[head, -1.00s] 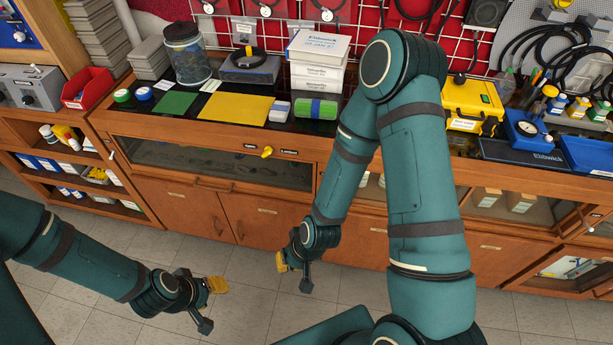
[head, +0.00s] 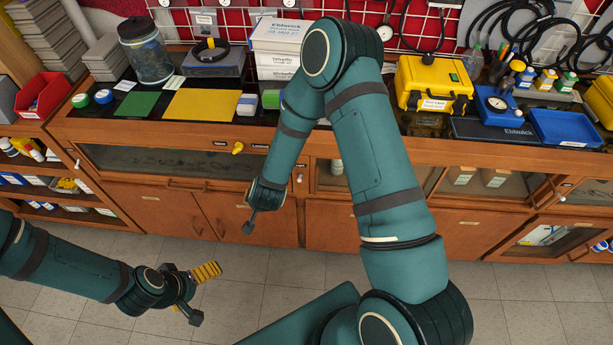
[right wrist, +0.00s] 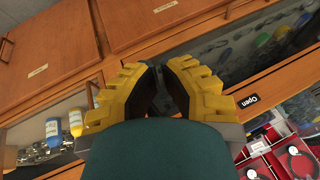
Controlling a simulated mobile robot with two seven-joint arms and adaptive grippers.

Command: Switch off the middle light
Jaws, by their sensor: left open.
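A small white switch (head: 299,178) under a "Light" label sits on the wooden bench front in the head view, just right of my right forearm. It stands between other small white switches at the left (head: 77,164) and right (head: 562,198). My right gripper (head: 250,222) hangs in front of the lower cabinet doors, below and left of the middle switch, apart from it. In the right wrist view its yellow pads (right wrist: 158,88) are near each other; whether they touch is unclear. My left gripper (head: 204,293) is open and empty over the floor at lower left.
A yellow knob (head: 238,148) sticks out of the bench front. The benchtop holds a jar (head: 145,52), a yellow case (head: 432,84) and a blue tray (head: 566,128). My right arm hides part of the bench. The tiled floor (head: 520,310) in front is clear.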

